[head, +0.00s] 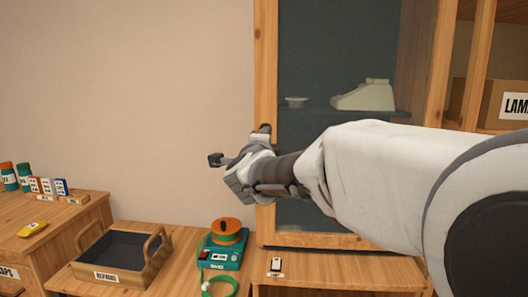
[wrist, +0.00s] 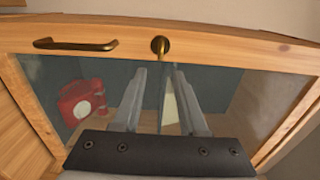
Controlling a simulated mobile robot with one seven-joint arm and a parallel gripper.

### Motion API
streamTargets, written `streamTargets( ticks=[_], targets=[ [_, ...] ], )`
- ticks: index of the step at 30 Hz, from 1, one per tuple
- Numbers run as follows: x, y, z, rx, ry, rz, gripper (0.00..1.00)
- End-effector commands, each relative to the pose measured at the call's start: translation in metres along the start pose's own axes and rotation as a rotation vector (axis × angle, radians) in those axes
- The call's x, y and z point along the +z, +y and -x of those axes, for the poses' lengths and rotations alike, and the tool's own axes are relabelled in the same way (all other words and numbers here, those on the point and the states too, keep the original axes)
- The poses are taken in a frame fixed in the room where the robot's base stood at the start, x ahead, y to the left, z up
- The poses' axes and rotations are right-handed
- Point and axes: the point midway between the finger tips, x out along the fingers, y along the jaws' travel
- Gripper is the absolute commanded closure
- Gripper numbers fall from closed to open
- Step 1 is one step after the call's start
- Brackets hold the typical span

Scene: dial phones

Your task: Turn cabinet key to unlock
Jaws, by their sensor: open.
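The cabinet (head: 266,60) has a wooden-framed glass door; its door frame also shows in the wrist view (wrist: 225,57). In the wrist view, a brass key (wrist: 161,47) sits in the door frame, round at the top with a narrow part reaching down. A dark brass bar handle (wrist: 75,44) is left of it. My gripper (head: 238,146) is open beside the door's left frame in the head view. In the wrist view its two fingers (wrist: 160,70) point toward the key, one on each side of its line. I cannot tell whether they touch it. The head view hides the key.
Behind the glass are a cream phone (head: 366,96) and a red phone (wrist: 82,101). Below are a teal device with an orange spool (head: 224,244), a handled tray (head: 128,278) and a small switch (head: 275,266). The wall left of my gripper is clear.

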Motion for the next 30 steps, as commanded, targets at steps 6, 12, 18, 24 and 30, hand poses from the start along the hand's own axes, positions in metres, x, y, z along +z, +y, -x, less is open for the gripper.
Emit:
streamTargets(
  ticks=[6, 12, 18, 24, 30],
  targets=[
    [0.000, -0.002, 0.050, -0.001, -0.002, 0.000, 0.58],
    [0.000, -0.001, 0.082, -0.001, -0.001, -0.001, 0.58],
    [0.000, 0.000, 0.095, 0.000, 0.000, 0.000, 0.58],
    [0.000, 0.000, 0.095, 0.000, 0.001, 0.000, 0.58],
    [-0.001, -0.001, 0.096, 0.003, -0.017, 0.021, 0.58]
  ],
)
